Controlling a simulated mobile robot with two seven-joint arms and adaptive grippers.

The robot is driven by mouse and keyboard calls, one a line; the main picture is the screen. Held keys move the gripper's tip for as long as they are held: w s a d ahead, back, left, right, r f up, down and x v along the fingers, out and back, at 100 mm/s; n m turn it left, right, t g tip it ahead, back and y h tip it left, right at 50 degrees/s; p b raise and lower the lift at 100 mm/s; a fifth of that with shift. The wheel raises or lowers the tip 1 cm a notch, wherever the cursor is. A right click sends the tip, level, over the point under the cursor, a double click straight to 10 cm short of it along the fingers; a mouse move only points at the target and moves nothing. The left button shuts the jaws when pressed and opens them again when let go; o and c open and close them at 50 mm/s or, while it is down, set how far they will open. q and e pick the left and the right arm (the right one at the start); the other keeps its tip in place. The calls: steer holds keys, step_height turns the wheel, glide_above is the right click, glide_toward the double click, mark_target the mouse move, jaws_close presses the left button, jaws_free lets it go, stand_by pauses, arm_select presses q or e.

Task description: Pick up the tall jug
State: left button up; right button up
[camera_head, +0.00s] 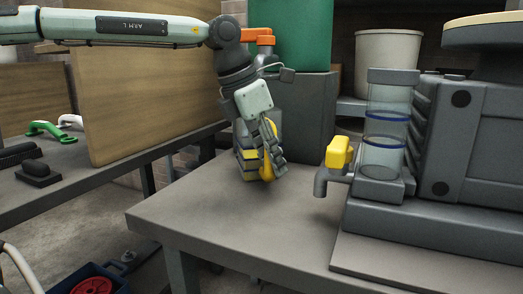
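The tall jug (245,158) appears to be the grey and yellow banded vessel standing on the grey table, with a curved yellow part, likely its handle, on its right side. Much of it is hidden behind my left gripper. My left arm comes in from the upper left. My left gripper (271,163) points down in front of the jug, with its fingers at the yellow curved part. Whether the fingers touch or close on it cannot be told. My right gripper is not in view.
A grey machine with a clear cylinder (387,125) and a yellow-handled tap (340,152) stands at right. A grey block and green bin (305,40) are behind the jug. The table front (245,225) is clear. A wooden board (150,95) stands on the left bench.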

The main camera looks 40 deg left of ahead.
arm_select(q)
jaws_close()
steer(key=shift+r, duration=0.1)
stand_by(0.4)
steer(key=shift+r, duration=0.1)
